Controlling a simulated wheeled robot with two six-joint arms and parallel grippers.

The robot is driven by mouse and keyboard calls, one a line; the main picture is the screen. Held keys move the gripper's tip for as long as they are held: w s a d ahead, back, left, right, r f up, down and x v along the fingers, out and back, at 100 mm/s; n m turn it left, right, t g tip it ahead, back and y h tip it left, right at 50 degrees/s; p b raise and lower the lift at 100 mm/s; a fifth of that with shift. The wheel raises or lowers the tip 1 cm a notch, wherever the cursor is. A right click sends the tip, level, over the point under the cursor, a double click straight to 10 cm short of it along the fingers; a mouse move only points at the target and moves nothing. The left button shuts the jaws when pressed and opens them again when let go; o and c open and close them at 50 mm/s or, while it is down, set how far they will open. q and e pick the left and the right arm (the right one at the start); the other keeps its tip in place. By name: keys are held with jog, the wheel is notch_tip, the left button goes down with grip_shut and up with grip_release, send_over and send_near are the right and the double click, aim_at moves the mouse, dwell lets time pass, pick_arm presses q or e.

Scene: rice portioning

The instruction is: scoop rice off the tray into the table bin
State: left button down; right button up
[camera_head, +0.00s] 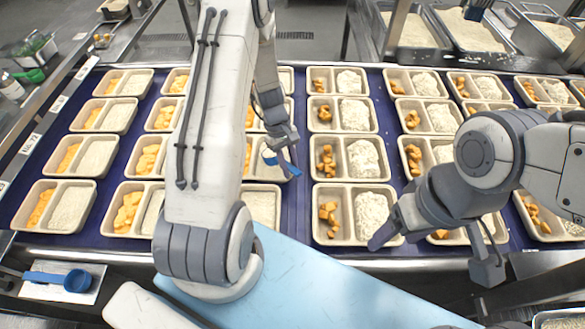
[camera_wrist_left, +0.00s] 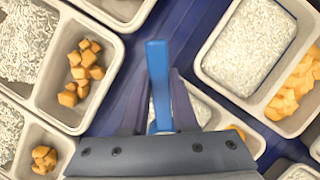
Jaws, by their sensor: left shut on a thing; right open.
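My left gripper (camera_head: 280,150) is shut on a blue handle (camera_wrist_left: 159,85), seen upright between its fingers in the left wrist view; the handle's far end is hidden. In the head view, a bit of this blue utensil (camera_head: 288,166) shows over the gap between tray columns. Several beige two-part trays (camera_head: 314,225) hold white rice (camera_head: 372,213) on one side and orange cubes on the other. My right gripper (camera_head: 435,252) is open, low over the front trays at right, and seems empty. Which container is the table bin, I cannot tell.
Steel bins of rice (camera_head: 470,32) stand at the back right. Another container (camera_head: 560,322) is cut off at the lower right corner. A second blue scoop (camera_head: 75,280) lies on a pale pad at the lower left. The dark blue belt (camera_head: 297,215) is mostly covered by trays.

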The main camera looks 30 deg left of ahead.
pick_arm(q)
jog(key=shift+w+a, duration=0.25)
jog(key=shift+a, duration=0.35)
notch_tip(320, 180, up, 3)
jog(key=p, duration=0.3)
jog(key=shift+r+y, duration=0.1)
jog(key=shift+y, duration=0.2)
notch_tip(320, 180, up, 5)
jog(key=p, duration=0.4)
